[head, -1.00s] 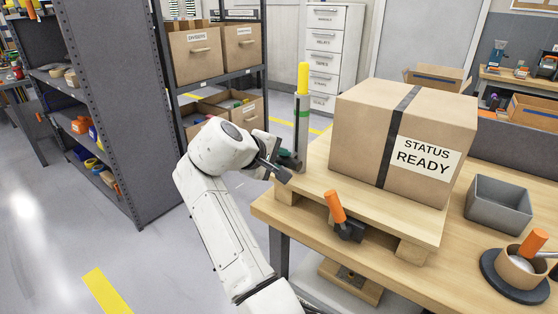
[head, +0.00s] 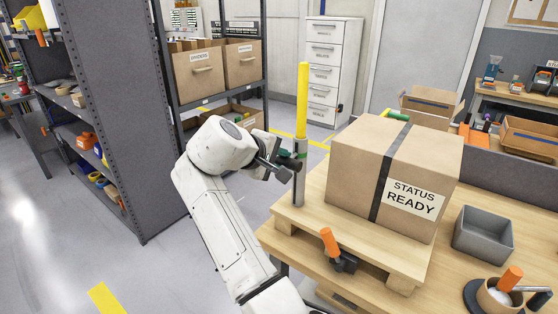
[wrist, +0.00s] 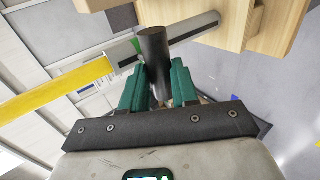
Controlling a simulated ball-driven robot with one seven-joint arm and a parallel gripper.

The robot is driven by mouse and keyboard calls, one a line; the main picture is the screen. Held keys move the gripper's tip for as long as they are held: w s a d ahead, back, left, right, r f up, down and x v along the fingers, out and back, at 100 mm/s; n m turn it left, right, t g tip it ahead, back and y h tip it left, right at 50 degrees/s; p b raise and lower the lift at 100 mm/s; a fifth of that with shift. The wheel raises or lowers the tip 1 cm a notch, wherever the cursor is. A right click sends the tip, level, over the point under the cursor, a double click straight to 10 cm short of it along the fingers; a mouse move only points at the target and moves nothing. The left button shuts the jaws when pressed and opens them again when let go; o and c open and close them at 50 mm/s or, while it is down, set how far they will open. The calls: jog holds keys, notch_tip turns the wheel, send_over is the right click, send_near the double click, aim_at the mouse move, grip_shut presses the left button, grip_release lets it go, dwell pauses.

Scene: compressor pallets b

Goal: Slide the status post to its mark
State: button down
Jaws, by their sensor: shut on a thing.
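The status post (head: 302,100) stands upright at the left corner of the pallet, beside the box. Its upper length is yellow and its lower length is a grey sleeve (head: 298,190) with a green band (head: 301,155). My gripper (head: 285,165) is at the post's left side, close to the band's height. In the wrist view my gripper (wrist: 158,85) has its green fingers on both sides of a dark round handle (wrist: 154,50) and is shut on it. The handle lies across the grey sleeve, next to the green band (wrist: 137,46); whether it lines up exactly is unclear.
A carton marked STATUS READY (head: 400,165) sits on the wooden pallet (head: 385,255) right of the post. An orange-handled clamp (head: 335,250) is at the pallet's front. A grey bin (head: 483,235) stands further right. Shelving (head: 125,110) is left of my arm.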

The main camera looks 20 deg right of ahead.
jog(key=c, duration=0.8)
grip_release()
jog(key=shift+c, duration=0.2)
jog(key=b+v, duration=0.1)
jog(key=v, duration=0.9)
jog(key=shift+s+a+r, duration=0.2)
jog(key=shift+a, duration=0.1)
